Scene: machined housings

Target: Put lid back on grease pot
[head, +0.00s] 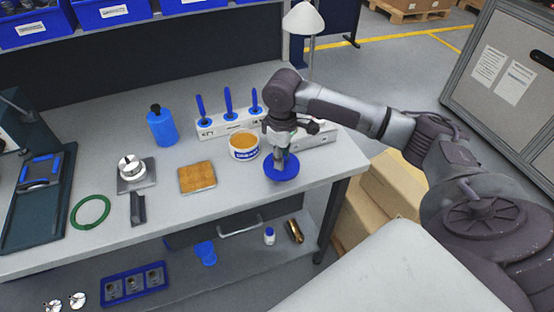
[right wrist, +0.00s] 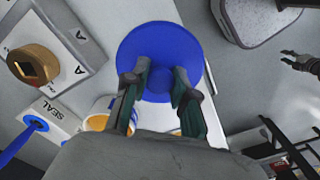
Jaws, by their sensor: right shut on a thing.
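The grease pot (head: 244,146) is a white tub with a blue label, open at the top, with orange-brown grease inside. It also shows partly behind my gripper in the right wrist view (right wrist: 97,122). The round blue lid (head: 284,174) is just right of the pot and nearer to me, apart from it. It fills the upper middle of the right wrist view (right wrist: 150,40). My right gripper (head: 281,165) is shut on the middle of the lid from above. I cannot tell whether the lid touches the table. A small dark jaw-like part (right wrist: 298,61) at the right edge looks like my left gripper.
A white rack (head: 213,127) with blue-handled tools stands behind the pot. The table's front edge is close to the lid.

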